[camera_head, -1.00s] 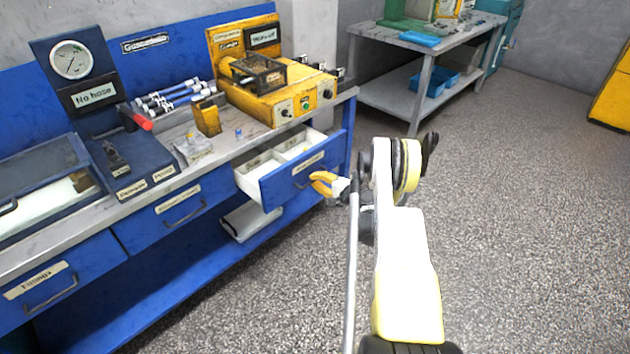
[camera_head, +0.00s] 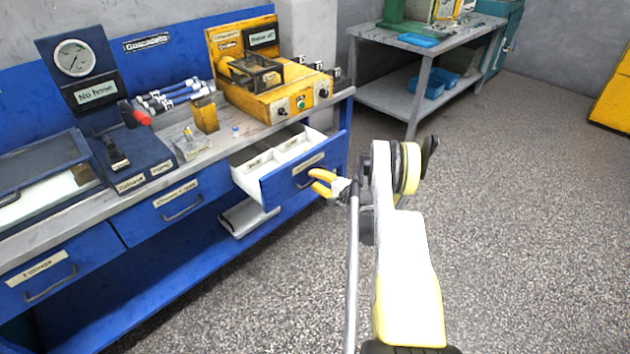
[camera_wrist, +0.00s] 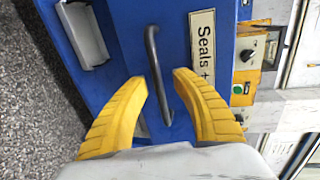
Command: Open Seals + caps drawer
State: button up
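The Seals + caps drawer (camera_head: 298,178) at the right end of the blue workbench stands partly pulled out, its white compartments showing. In the wrist view its blue front (camera_wrist: 217,15) carries the "Seals +" label (camera_wrist: 203,50) and a dark bar handle (camera_wrist: 153,55). My gripper (camera_head: 318,182) is at the drawer front. In the wrist view its two yellow fingers (camera_wrist: 160,78) are apart, one on each side of the handle, with gaps visible between fingertips and bar. Whether a finger touches the handle is hard to tell.
Two closed drawers (camera_head: 180,207) (camera_head: 48,283) lie to the left. A yellow test unit (camera_head: 285,97) stands on the bench above the open drawer. A white tray (camera_head: 246,217) sits below it. Grey floor (camera_head: 530,210) is clear to the right, before a side table (camera_head: 400,95).

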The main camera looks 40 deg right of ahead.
jog(key=v, duration=0.7)
jog(key=shift+s+d+r, duration=0.1)
jog(key=shift+d, duration=0.05)
jog(key=w+a+r+n+g+y, duration=0.1)
jog(key=w+a+r+n+g, duration=0.2)
jog(key=a+r, duration=0.9)
jog(key=w+a+r+n+g+y, duration=0.1)
jog(key=a+r+n+g, duration=0.3)
jog(key=a+r, duration=0.75)
jog(key=s+a+r+n+h, duration=0.1)
jog(key=s+a+r+n, duration=0.5)
jog(key=s+a, duration=0.55)
jog(key=s+a+n+h, duration=0.1)
jog(key=s+a+n, duration=0.1)
jog(key=s, duration=0.6)
jog(key=s+a+n+g+h, duration=0.1)
jog(key=s+a, duration=0.3)
jog(key=s, duration=0.5)
jog(key=shift+s+r+n, duration=0.25)
jog(key=shift+r+n, duration=0.15)
jog(key=shift+n, duration=0.2)
